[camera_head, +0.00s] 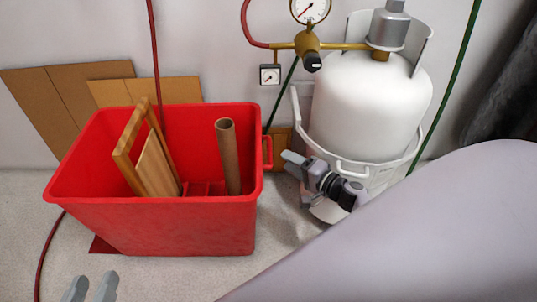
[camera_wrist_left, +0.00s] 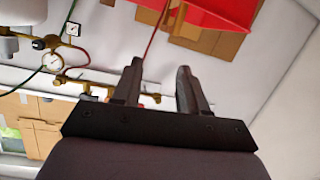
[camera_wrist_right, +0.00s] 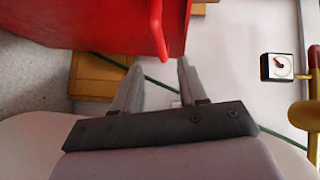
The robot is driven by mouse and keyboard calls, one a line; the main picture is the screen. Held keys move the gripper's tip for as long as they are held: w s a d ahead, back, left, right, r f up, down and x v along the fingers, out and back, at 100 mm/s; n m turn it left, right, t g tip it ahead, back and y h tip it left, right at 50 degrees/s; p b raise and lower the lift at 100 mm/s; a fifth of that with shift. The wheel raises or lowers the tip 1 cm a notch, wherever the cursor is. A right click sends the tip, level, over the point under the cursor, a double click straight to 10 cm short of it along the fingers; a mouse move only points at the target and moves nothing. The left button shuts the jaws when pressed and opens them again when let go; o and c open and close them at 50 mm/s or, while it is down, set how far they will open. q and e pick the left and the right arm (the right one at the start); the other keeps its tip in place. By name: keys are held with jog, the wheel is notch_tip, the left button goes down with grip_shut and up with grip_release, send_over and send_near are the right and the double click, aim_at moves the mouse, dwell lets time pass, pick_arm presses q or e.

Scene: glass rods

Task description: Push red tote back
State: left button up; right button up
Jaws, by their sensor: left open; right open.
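The red tote (camera_head: 160,228) stands on the floor at left in the head view. It holds a wooden frame (camera_head: 128,150), a flat board and a brown tube (camera_head: 228,155). Its red side handle (camera_head: 267,152) faces my right gripper (camera_head: 290,166), which is open and empty just right of the tote. In the right wrist view the tote (camera_wrist_right: 100,20) and its handle (camera_wrist_right: 157,30) lie beyond the open fingers (camera_wrist_right: 160,65). My left gripper (camera_head: 90,287) is open and empty in front of the tote, at the bottom edge. The left wrist view shows part of the tote (camera_wrist_left: 215,12).
A white gas cylinder (camera_head: 365,100) in a white carrier stands right of the tote, with a brass regulator (camera_head: 307,45) and gauge (camera_head: 310,10). Cardboard (camera_head: 60,95) leans on the wall behind the tote. A dark red hose (camera_head: 45,255) runs along the floor at left.

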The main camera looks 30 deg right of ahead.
jog(key=r+b+x, duration=0.1)
jog(key=b+x, duration=0.1)
jog(key=x, duration=0.4)
jog(key=shift+w+f, duration=0.45)
jog(key=shift+f, duration=0.1)
jog(key=shift+a, duration=0.1)
grip_shut()
